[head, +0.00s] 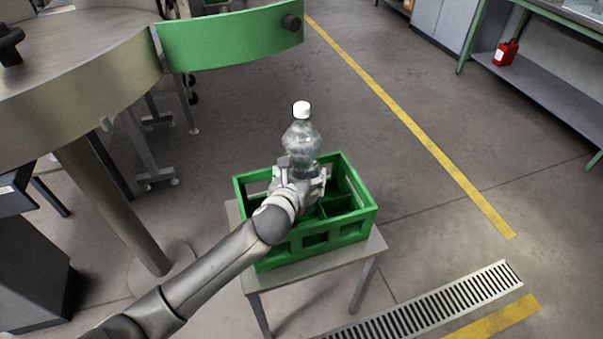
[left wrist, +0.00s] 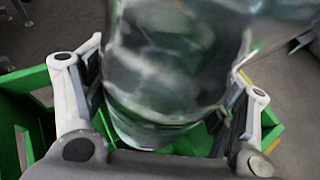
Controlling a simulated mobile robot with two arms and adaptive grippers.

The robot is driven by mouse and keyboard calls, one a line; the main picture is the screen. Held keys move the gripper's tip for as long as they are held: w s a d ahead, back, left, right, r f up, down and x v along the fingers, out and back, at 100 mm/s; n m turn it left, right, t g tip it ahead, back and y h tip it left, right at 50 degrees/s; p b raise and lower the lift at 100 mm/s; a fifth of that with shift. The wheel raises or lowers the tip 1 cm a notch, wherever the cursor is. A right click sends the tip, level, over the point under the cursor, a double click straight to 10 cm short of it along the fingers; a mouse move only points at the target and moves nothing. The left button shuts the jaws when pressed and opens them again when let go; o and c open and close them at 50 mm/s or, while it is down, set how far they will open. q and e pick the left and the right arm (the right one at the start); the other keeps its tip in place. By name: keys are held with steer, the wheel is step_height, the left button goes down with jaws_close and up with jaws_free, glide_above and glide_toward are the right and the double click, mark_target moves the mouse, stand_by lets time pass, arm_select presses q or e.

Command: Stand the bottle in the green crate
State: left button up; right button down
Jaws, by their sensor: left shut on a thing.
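A clear plastic bottle (head: 301,139) with a white cap stands upright at the green crate (head: 319,241) in the head view. My left gripper (head: 305,178) is shut around the bottle's middle. In the left wrist view, the bottle (left wrist: 175,70) fills the centre between the two fingers of my left gripper (left wrist: 165,100). The crate's green wall (left wrist: 30,82) shows below and to both sides. The bottle's lower part is inside the crate's outline, but its base is hidden, so I cannot tell whether it touches the crate floor. My right gripper is not in view.
The crate sits on a small grey table (head: 262,280). A large round metal machine table (head: 80,60) with a green guard (head: 230,40) stands at the left. A floor grate (head: 430,310) lies at the front right. Open floor lies to the right.

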arm_select(q)
steer(key=shift+w+f, duration=0.1)
steer(key=shift+f, duration=0.15)
stand_by(0.3)
steer(key=o, duration=1.8)
steer(key=shift+f, duration=0.3)
steer(key=shift+o, duration=1.4)
steer(key=shift+s, duration=0.2)
steer(key=shift+r, duration=0.1)
